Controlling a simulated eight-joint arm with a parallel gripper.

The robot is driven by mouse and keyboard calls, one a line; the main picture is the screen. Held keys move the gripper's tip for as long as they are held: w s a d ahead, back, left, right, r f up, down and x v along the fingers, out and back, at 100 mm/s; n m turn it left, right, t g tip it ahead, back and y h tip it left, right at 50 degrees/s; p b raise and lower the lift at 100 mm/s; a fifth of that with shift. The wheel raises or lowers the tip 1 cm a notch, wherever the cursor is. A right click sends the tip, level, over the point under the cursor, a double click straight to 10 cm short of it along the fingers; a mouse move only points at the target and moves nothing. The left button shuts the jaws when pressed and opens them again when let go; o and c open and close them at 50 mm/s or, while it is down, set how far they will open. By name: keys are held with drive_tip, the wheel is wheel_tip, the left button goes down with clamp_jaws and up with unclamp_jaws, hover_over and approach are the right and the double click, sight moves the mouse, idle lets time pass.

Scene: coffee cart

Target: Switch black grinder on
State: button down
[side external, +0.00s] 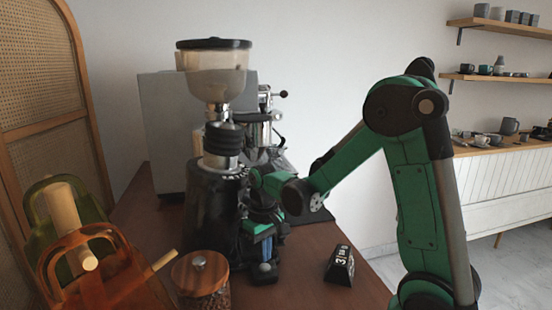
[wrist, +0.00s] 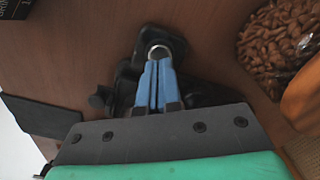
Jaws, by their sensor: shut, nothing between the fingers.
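The black grinder (side external: 211,205) stands upright on the wooden cart, with a clear hopper (side external: 216,78) under a black lid. My gripper (side external: 263,258) is low at the right side of the grinder, close to its base. In the wrist view my gripper (wrist: 157,66) shows two blue fingers side by side, shut with nothing between them. The fingertips point at a small round metal ring or knob (wrist: 159,47) on a black base. I cannot tell whether they touch it. The grinder's switch cannot be made out clearly.
A wood-lidded jar of beans (side external: 201,280) stands in front of the grinder; its beans show in the wrist view (wrist: 275,40). Orange and green translucent holders (side external: 90,260) are at the left. A small black sign (side external: 340,266) sits at the right. A grey machine (side external: 162,125) stands behind.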

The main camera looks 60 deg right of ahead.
drive_tip(key=shift+f, duration=1.05)
idle(0.9)
drive_tip(key=shift+r, duration=2.8)
drive_tip(key=s+a+r+n+t, duration=0.3)
drive_tip(key=a+r+t, duration=0.2)
drive_tip(key=a+t, duration=0.2)
drive_tip(key=shift+s+a+r, duration=0.15)
drive_tip(key=shift+a+r, duration=0.15)
drive_tip(key=shift+a, duration=1)
